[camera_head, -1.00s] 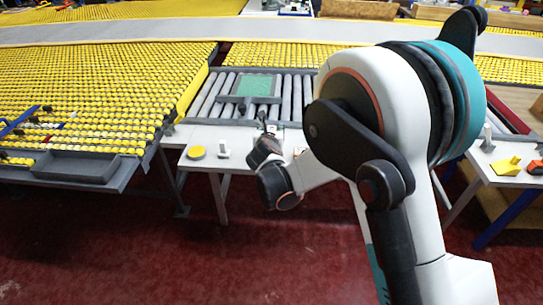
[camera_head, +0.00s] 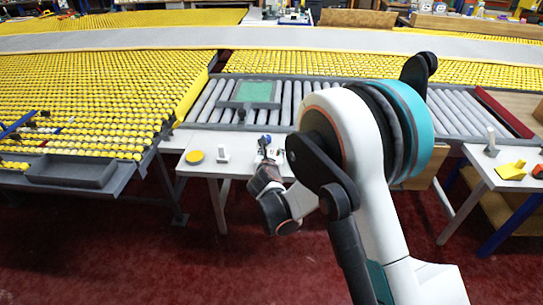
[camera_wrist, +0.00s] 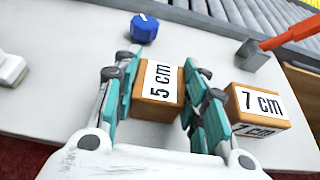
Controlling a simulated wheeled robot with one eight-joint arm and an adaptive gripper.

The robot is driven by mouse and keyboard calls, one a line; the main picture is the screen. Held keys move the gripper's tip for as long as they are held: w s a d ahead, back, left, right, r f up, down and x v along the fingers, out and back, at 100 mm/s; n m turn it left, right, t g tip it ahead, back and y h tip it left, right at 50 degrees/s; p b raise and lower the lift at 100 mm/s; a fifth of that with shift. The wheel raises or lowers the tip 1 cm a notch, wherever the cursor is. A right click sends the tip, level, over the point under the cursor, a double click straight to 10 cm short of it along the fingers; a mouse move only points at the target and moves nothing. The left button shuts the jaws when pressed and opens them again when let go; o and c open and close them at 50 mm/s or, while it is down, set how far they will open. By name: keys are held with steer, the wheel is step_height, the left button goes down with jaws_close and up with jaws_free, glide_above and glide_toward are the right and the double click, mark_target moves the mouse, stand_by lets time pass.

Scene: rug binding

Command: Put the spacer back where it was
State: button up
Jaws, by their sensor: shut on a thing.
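A wooden block with an orange-brown body and a white "5 cm" label (camera_wrist: 163,80) sits between the fingers of my gripper (camera_wrist: 162,92) in the wrist view. The teal fingers are shut on its two sides. Whether it touches the white table (camera_wrist: 70,95) or hangs just above it I cannot tell. A second block marked "7 cm" (camera_wrist: 258,108) stands to the right, close to the right finger. In the head view my gripper (camera_head: 263,165) is over the small white table (camera_head: 205,168), and the blocks are not clearly visible there.
A blue knob-like piece (camera_wrist: 144,28) lies beyond the gripper. A grey-headed tool with an orange handle (camera_wrist: 288,32) is at upper right. A white piece (camera_wrist: 12,68) stands at left. A yellow disc (camera_head: 195,157) lies on the table; a roller conveyor (camera_head: 210,100) runs behind.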

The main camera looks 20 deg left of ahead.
steer(key=o, duration=1.1)
steer(key=shift+o, duration=0.2)
steer(key=shift+s+r, duration=0.1)
steer(key=p+v, duration=0.3)
steer(key=v, duration=0.9)
